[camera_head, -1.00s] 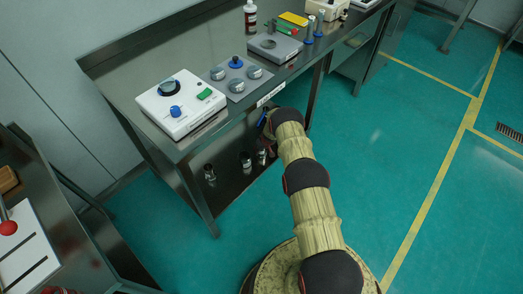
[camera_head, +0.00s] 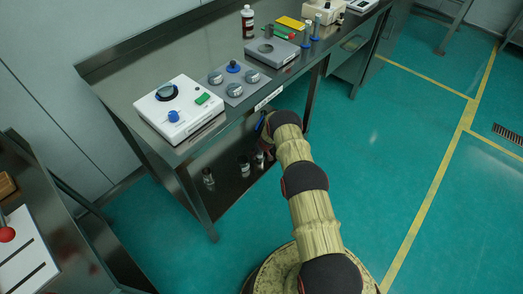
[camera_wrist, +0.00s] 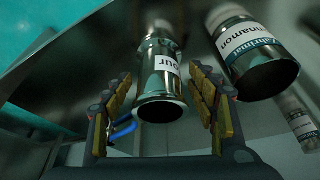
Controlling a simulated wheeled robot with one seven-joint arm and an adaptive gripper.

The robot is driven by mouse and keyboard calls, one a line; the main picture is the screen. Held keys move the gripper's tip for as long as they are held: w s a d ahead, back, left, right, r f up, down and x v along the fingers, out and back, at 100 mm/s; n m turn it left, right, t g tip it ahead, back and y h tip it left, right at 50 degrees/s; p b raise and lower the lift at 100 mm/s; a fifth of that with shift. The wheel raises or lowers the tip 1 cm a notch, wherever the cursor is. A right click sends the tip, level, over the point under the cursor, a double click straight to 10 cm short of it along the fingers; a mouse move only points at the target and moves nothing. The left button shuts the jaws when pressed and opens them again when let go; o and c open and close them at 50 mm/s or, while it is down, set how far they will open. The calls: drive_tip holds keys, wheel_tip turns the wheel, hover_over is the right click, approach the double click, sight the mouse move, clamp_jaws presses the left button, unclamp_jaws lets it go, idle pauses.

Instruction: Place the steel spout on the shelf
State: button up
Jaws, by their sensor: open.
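A shiny steel spout-like piece (camera_wrist: 160,85) with a flared round mouth and a white label ending in "our" is in the middle of the wrist view. My gripper (camera_wrist: 158,78) is open, with one finger on each side of it. I cannot tell whether the fingers touch it. The lower shelf (camera_head: 229,193) under the steel bench holds several small dark and white-labelled containers (camera_head: 244,166).
The bench top carries a white device (camera_head: 180,110), a grey plate with round pieces (camera_head: 233,83) and a bottle (camera_head: 248,21). Open floor is at right.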

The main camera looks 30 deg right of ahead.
drive_tip(key=p+v, duration=0.4)
drive_tip(key=v, duration=0.7)
drive_tip(key=shift+s+r, duration=0.2)
drive_tip(key=shift+r, duration=0.05)
idle(0.3)
